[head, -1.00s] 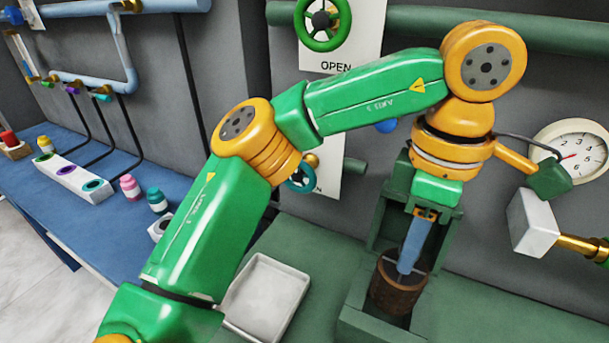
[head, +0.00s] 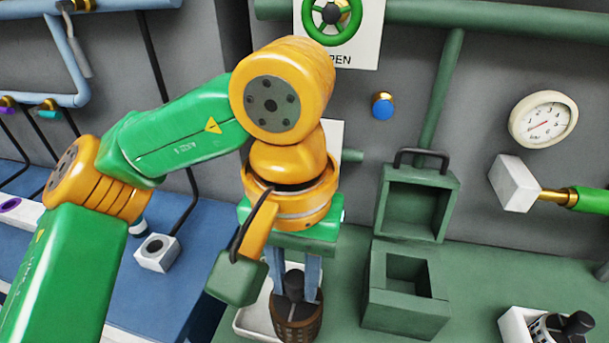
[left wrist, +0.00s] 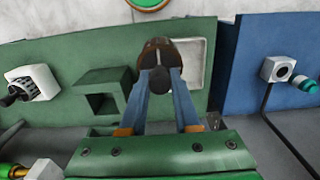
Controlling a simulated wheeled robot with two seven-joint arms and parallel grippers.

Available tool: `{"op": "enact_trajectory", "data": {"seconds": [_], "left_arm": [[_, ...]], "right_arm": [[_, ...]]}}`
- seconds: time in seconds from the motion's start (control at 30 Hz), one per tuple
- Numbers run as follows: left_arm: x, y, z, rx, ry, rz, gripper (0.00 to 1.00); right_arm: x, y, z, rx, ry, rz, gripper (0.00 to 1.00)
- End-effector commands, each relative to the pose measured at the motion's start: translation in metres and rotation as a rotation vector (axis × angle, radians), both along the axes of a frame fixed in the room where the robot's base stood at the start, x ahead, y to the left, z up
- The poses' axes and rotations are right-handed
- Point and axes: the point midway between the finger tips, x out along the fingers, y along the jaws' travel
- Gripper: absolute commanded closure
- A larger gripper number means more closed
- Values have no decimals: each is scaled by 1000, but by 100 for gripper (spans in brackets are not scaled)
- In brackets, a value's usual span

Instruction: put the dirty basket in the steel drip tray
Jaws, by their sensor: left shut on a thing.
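The dirty basket (head: 297,325) is a brown, dark-stained cup with a black knob. My left gripper (head: 296,285) is shut on its knob, with the blue fingers on either side. In the left wrist view the basket (left wrist: 152,50) hangs upright at the far end of the fingers (left wrist: 158,80). The steel drip tray (head: 248,319) is a pale square tray behind and beside the basket, partly hidden by my gripper. In the left wrist view the tray (left wrist: 196,62) shows to the right of the basket, which overlaps its edge. The gap in height cannot be told. My right gripper is not in view.
The green press box (head: 405,305) stands open and empty right of the basket, its lid (head: 415,205) raised behind. A white holder (head: 515,327) with another black-knobbed basket is at the lower right. A white block on a gold and green rod (head: 514,184) juts in at right.

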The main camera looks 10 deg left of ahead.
Motion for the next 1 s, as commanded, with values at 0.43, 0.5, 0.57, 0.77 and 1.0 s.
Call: {"op": "enact_trajectory", "data": {"seconds": [0.43, 0.5, 0.57, 0.77, 1.0], "left_arm": [[72, 46, -74, 2, 4, 7, 100], [70, 46, -87, 2, 6, 2, 100], [71, 45, -96, 1, 4, 4, 100], [71, 45, -105, 0, 0, 4, 100], [71, 45, -108, 1, 0, 4, 62]], "right_arm": [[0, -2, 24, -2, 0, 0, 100], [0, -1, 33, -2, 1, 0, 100], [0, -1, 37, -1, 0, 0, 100], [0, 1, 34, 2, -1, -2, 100], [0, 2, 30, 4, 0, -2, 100]]}}
